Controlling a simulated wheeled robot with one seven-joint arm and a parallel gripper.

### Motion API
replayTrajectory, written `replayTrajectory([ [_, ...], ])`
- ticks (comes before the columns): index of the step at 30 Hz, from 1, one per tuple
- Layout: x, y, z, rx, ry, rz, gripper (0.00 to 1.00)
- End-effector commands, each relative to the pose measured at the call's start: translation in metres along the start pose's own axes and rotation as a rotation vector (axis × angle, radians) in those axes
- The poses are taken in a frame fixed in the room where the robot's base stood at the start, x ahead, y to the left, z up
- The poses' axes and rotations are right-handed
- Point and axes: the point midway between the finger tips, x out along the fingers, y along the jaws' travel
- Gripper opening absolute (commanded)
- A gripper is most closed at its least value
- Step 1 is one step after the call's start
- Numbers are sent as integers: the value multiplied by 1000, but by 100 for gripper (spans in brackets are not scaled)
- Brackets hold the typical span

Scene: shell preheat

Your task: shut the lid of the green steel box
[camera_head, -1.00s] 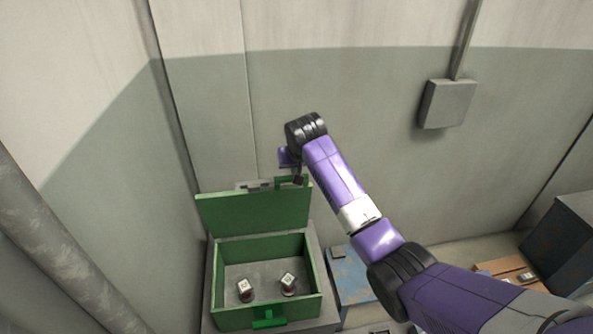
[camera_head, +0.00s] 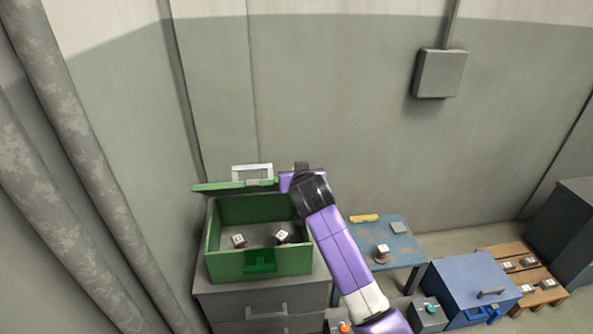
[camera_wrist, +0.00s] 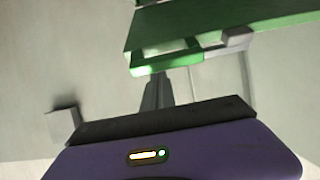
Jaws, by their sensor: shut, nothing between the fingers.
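The green steel box (camera_head: 225,267) stands open on a grey cabinet, two small cube-topped pieces inside. Its lid (camera_head: 215,187) is open, showing as a thin, nearly edge-on strip above the back rim. A pale grey handle-like frame (camera_head: 252,167) shows above the lid. The lid also shows as a green panel in the wrist view (camera_wrist: 215,28), with a green catch or handle (camera_wrist: 165,62) at its edge. My gripper (camera_wrist: 155,88) is shut and empty, its tips close below that green part; contact is unclear. In the head view my wrist hides the lid's right end.
A blue table (camera_head: 395,252) with small items stands right of the cabinet (camera_head: 250,297). Beyond it are a blue box (camera_head: 465,280) and a wooden pallet (camera_head: 525,265). The wall is close behind the lid; pipes (camera_head: 60,90) run at the left.

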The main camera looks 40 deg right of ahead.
Motion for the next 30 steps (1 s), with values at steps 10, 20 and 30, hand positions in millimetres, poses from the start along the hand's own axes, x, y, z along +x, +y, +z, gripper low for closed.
replayTrajectory([
  [10, -11, -1, 64, -1, 153, -2, 0],
  [20, -18, -1, 115, -1, 294, -1, 0],
  [30, -20, -1, 167, -2, 440, -1, 0],
])
